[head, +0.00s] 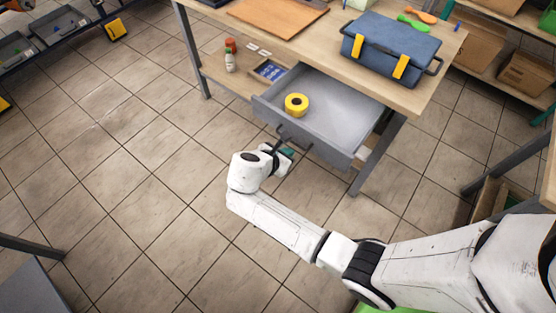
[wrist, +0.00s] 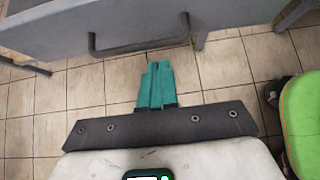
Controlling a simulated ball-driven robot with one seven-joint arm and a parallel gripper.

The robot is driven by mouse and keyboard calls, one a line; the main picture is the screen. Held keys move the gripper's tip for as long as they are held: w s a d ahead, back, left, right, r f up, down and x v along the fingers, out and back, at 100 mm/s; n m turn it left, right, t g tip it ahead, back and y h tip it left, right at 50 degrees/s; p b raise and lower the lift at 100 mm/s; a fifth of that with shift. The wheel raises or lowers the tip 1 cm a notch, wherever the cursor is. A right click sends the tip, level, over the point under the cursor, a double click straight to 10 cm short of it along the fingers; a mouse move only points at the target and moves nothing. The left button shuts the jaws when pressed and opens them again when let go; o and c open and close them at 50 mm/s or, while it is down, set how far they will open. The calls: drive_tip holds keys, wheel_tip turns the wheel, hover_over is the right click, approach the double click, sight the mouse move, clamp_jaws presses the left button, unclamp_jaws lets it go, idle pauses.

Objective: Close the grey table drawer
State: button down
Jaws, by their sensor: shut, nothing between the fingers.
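The grey table drawer (head: 332,108) is pulled out from under the wooden table (head: 425,88) in the head view. A yellow roll of tape (head: 296,104) lies inside it. The drawer front carries a dark bar handle (head: 294,137). In the wrist view the drawer front (wrist: 70,32) spans the top left, with its handle (wrist: 140,48) just ahead of the fingers. My gripper (head: 286,153) is in front of the drawer near the handle. Its teal fingers (wrist: 157,80) are shut and empty, and show apart from the handle in the wrist view.
A blue toolbox (head: 388,48) with yellow latches and a brown board (head: 277,14) lie on the tabletop. A bottle (head: 230,60) stands on the lower shelf. A table leg (head: 375,155) is right of the drawer.

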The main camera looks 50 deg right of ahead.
drive_tip(key=shift+d+r, duration=0.15)
drive_tip(key=shift+d, duration=0.55)
drive_tip(key=p, duration=0.1)
approach(326, 117)
drive_tip(key=d, duration=0.4)
drive_tip(key=d+f, duration=0.1)
drive_tip(key=d, duration=0.2)
drive_tip(key=d+f, duration=0.1)
drive_tip(key=d, duration=0.3)
drive_tip(key=shift+w+d, duration=0.3)
drive_tip(key=shift+d, duration=0.05)
drive_tip(key=shift+d+r, duration=0.1)
drive_tip(key=shift+d, duration=0.15)
drive_tip(key=shift+w+d+r, duration=0.1)
drive_tip(key=a, duration=0.3)
drive_tip(key=a+p, duration=0.1)
drive_tip(key=shift+a+f, duration=0.3)
drive_tip(key=p+v, duration=0.2)
drive_tip(key=v, duration=0.7)
drive_tip(key=shift+a, duration=0.4)
